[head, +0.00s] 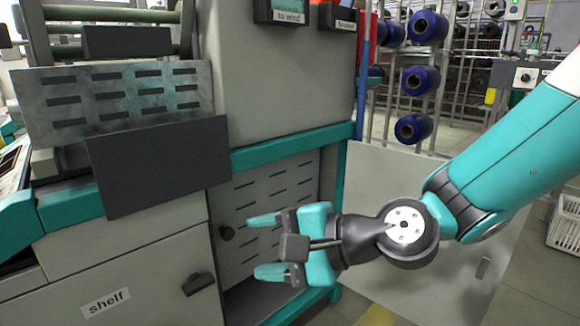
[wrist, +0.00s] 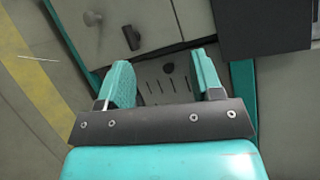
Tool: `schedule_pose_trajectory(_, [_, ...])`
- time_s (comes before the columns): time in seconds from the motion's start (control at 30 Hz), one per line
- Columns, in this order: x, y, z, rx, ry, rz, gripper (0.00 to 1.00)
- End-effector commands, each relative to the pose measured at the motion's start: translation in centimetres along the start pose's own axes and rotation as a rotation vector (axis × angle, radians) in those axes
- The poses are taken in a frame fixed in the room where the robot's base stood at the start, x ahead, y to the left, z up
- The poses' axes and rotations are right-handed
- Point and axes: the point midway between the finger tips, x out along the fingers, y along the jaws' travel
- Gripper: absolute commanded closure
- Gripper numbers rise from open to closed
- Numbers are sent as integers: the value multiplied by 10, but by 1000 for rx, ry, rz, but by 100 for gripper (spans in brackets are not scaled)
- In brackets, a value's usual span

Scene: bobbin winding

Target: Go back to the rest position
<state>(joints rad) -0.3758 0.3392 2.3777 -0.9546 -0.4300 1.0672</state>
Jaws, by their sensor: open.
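My gripper (head: 258,245) is open in the head view, with its two teal fingers apart and nothing between them. It points left, in front of the slotted grey panel (head: 300,190) in the lower part of the machine. In the wrist view my gripper (wrist: 160,85) also shows open and empty, with the slotted panel (wrist: 165,88) and its dark knob (wrist: 168,68) beyond the fingertips. My arm reaches in from the right of the head view.
A door marked "shelf" (head: 130,270) with a dark handle (head: 198,284) is at lower left. A dark plate (head: 160,165) juts out above it. A pale panel (head: 385,185) stands behind my arm. Blue bobbins (head: 420,80) hang on a rack behind. A white crate (head: 565,230) is at right.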

Motion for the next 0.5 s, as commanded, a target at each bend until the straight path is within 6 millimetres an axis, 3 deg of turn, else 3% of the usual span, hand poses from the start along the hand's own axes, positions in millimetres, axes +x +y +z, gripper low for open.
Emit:
schedule_pose_trajectory(0.03, [-28,-21,20,-179,-6,89,40])
schedule_pose_trajectory(0.2, [-104,-17,48,-688,-80,435,40])
schedule_pose_trajectory(0.5, [-228,-8,80,-1125,-300,871,40])
